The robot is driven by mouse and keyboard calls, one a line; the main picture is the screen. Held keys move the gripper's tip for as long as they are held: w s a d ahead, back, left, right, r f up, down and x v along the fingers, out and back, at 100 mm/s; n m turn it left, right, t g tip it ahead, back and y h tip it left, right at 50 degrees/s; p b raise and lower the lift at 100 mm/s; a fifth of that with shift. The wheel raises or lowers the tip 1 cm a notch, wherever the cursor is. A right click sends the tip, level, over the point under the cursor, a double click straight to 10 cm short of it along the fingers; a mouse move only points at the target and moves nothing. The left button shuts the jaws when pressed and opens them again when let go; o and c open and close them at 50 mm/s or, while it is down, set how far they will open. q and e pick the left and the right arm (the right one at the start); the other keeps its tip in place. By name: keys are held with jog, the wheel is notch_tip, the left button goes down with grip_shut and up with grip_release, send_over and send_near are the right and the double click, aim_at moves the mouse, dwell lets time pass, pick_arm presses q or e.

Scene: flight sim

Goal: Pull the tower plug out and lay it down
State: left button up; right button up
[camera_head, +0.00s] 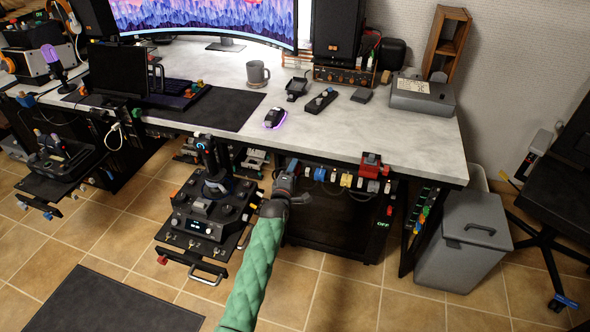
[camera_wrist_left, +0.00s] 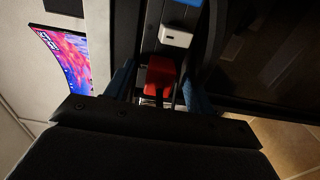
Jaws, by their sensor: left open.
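My left gripper (camera_head: 287,178) reaches in under the front edge of the desk, at the left end of a row of coloured plugs. In the left wrist view its blue fingers (camera_wrist_left: 158,88) stand apart, one on either side of a red plug (camera_wrist_left: 161,72). The red plug sits in a dark strip, with metal showing at its near end. I cannot tell whether the fingers touch it. In the head view my gripper hides this plug. No label shows which plug is the tower plug. My right gripper is out of view.
A white plug (camera_wrist_left: 176,37) sits close beyond the red one. A black control box with a joystick (camera_head: 207,220) stands left of my arm. A grey bin (camera_head: 462,240) stands at the right. The desk top (camera_head: 330,130) has bare room near its front edge.

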pick_arm(q)
jog(key=shift+r+p, duration=0.1)
jog(key=shift+p, duration=0.3)
dwell(1.2)
grip_shut()
jog(key=shift+s, duration=0.2)
jog(key=shift+p+v, duration=1.5)
jog(key=shift+v, duration=1.3)
jog(key=shift+s+a, duration=0.15)
jog(key=p+v, duration=0.4)
jog(key=v, duration=0.5)
jog(key=shift+s, duration=0.35)
dwell(0.3)
